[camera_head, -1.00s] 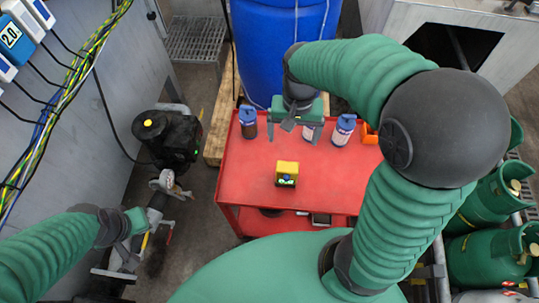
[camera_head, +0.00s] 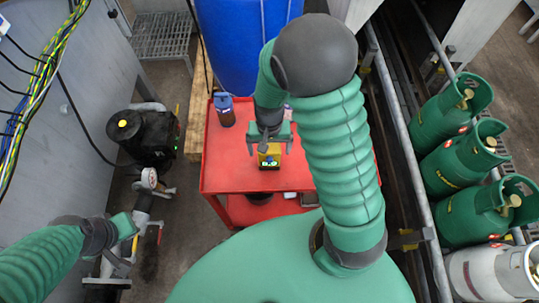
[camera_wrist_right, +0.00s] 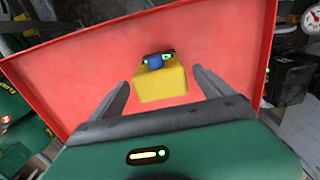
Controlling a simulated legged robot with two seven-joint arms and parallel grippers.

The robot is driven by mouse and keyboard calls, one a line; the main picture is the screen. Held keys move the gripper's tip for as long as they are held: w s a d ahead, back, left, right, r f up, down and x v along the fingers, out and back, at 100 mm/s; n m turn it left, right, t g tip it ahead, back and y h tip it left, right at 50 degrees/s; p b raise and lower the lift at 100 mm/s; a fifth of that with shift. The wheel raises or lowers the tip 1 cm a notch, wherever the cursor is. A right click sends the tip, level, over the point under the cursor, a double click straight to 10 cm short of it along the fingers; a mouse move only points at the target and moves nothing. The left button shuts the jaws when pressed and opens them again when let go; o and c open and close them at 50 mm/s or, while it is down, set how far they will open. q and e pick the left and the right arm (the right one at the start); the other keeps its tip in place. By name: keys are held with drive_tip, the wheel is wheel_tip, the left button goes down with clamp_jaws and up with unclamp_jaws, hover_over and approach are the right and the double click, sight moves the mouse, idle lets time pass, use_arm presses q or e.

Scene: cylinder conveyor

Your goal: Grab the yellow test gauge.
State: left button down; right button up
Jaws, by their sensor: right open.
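The yellow test gauge (camera_head: 269,156), a small yellow block with a dark face and green lights, sits on the red cart top (camera_head: 225,172). In the right wrist view the gauge (camera_wrist_right: 160,80) shows with a blue knob, in line with the gap between the fingers. My right gripper (camera_head: 270,148) is above the gauge and partly covers it in the head view. Its two fingers (camera_wrist_right: 165,95) are spread apart with nothing held between them. My left gripper (camera_head: 130,224) is at the lower left, away from the cart; its finger opening is not clear.
A blue-capped bottle (camera_head: 224,109) stands at the cart's back left. A blue barrel (camera_head: 235,45) is behind the cart. Green gas cylinders (camera_head: 443,117) stand at the right behind a rail (camera_head: 405,150). A black machine with a yellow cap (camera_head: 150,138) is at the left.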

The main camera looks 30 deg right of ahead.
drive_tip(key=shift+a, duration=0.15)
drive_tip(key=shift+a+r, duration=0.1)
drive_tip(key=c, duration=0.4)
drive_tip(key=shift+d, duration=0.25)
drive_tip(key=c, duration=1)
drive_tip(key=shift+a, duration=0.1)
clamp_jaws()
drive_tip(key=shift+r, duration=0.1)
